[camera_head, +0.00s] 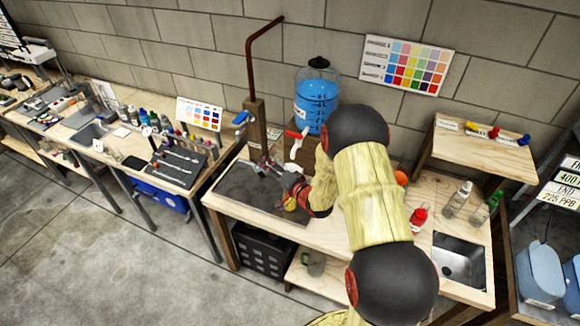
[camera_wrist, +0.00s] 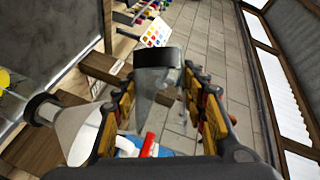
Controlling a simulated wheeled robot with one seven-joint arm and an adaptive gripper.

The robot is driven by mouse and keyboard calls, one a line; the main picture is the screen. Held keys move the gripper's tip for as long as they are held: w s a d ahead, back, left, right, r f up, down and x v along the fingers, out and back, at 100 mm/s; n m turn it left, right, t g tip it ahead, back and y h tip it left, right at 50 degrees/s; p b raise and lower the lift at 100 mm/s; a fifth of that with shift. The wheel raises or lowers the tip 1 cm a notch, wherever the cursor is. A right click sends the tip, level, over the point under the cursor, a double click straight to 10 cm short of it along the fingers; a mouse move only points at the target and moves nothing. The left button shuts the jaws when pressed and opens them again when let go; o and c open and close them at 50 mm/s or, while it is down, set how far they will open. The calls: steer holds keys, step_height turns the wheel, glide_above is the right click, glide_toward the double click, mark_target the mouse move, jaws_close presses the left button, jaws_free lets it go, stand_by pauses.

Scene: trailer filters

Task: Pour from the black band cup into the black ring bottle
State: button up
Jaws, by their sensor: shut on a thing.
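The black band cup (camera_wrist: 159,57) is a clear vessel with a wide black band at its far end in the wrist view. My gripper (camera_wrist: 167,92) is shut on it, with yellow-and-black fingers on both sides of its clear body. I cannot tell whether it holds liquid. A clear, flared vessel with a black ring at its narrow mouth, seemingly the black ring bottle (camera_wrist: 82,132), is at the lower left, apart from the cup. In the head view my gripper (camera_head: 279,178) is over the dark mat, and my arm hides much around it.
A brown pipe (camera_head: 251,62) rises from a wooden post. A red-capped bottle (camera_head: 418,216) and a metal sink (camera_head: 459,258) are at the right. The dark mat's (camera_head: 238,197) left part is clear.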

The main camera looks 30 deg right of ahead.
steer(key=shift+r+m, duration=0.35)
steer(key=shift+m, duration=0.05)
stand_by(1.3)
steer(key=shift+d+r+m+t, duration=0.15)
steer(key=shift+d+m+t, duration=0.15)
stand_by(0.8)
